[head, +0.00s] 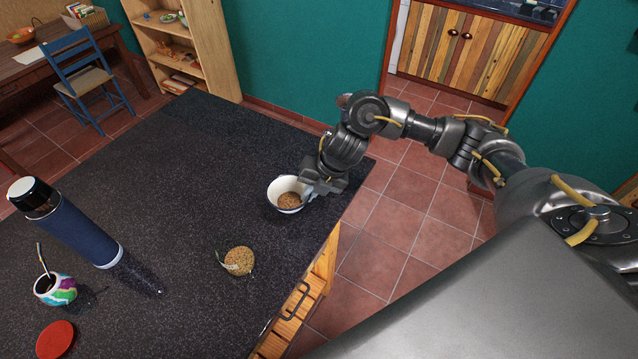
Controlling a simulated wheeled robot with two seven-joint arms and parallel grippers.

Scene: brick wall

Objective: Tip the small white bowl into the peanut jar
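The small white bowl (273,190) is upright near the far right edge of the dark speckled counter, with brown contents inside. My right gripper (311,190) is at the bowl's right rim and appears to touch it. Its fingers are small and partly hidden, so I cannot tell whether they are closed on the rim. I cannot tell whether the bowl rests on the counter or is just above it. The peanut jar (239,262) stands nearer to me and left of the bowl; its round top shows tan peanuts. My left gripper is not in view.
A tall blue flask (80,232) with a black top, a colourful cup (55,289) with a straw and a red lid (55,339) are on the left of the counter (190,160). The counter between bowl and jar is clear. Its right edge is close to the bowl.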

